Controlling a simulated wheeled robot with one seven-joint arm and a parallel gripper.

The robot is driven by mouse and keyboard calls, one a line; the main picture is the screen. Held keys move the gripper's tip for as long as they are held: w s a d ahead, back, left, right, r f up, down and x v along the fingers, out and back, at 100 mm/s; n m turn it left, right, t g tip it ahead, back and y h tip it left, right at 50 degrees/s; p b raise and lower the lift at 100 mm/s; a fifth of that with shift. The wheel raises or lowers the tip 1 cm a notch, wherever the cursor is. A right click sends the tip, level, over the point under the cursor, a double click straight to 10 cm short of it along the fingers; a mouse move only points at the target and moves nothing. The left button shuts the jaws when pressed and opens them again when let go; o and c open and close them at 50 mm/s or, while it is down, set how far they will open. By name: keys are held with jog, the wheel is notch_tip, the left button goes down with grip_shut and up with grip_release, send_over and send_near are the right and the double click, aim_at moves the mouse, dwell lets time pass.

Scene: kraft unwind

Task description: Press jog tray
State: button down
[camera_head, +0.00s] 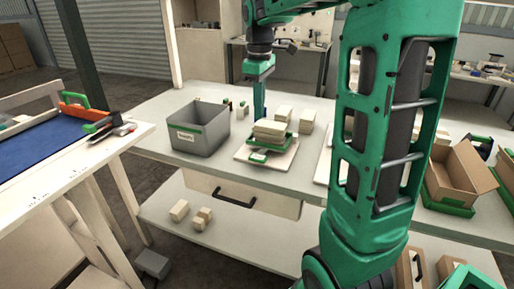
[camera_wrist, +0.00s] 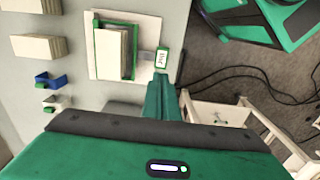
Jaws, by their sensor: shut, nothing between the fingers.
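The jog tray is a green tray (camera_head: 283,145) on a pale square board, holding a stack of cream blocks or sheets (camera_head: 270,129). In the wrist view the tray (camera_wrist: 97,48) and its stack (camera_wrist: 112,52) are seen from above. A small green-edged label plate (camera_head: 258,157) sits at the tray's front; it also shows in the wrist view (camera_wrist: 162,58). My gripper (camera_head: 259,114) points down, shut and empty, by the stack's back left in the head view. In the wrist view its fingertips (camera_wrist: 163,80) appear just below the plate. I cannot tell whether they touch anything.
A grey labelled bin (camera_head: 201,128) stands left of the tray. More cream stacks (camera_head: 306,121) stand behind and right. An open cardboard box (camera_head: 462,172) is at the right. Small blue and green pieces (camera_wrist: 47,80) lie near the tray. A drawer (camera_head: 240,194) is under the tabletop.

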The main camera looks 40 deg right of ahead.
aim_at(258, 158)
notch_tip(258, 158, down, 14)
dwell(0.6)
jog(key=shift+s+a+f, duration=0.1)
jog(key=shift+a+f, duration=0.05)
jog(key=shift+f, duration=0.35)
jog(key=shift+s+a+f, duration=0.1)
jog(key=shift+f, duration=0.4)
jog(key=shift+s+a+f, duration=0.1)
jog(key=shift+s+f, duration=0.05)
jog(key=shift+f, duration=0.25)
notch_tip(258, 158, up, 15)
jog(key=a, duration=0.1)
jog(key=shift+f, duration=0.15)
dwell(0.6)
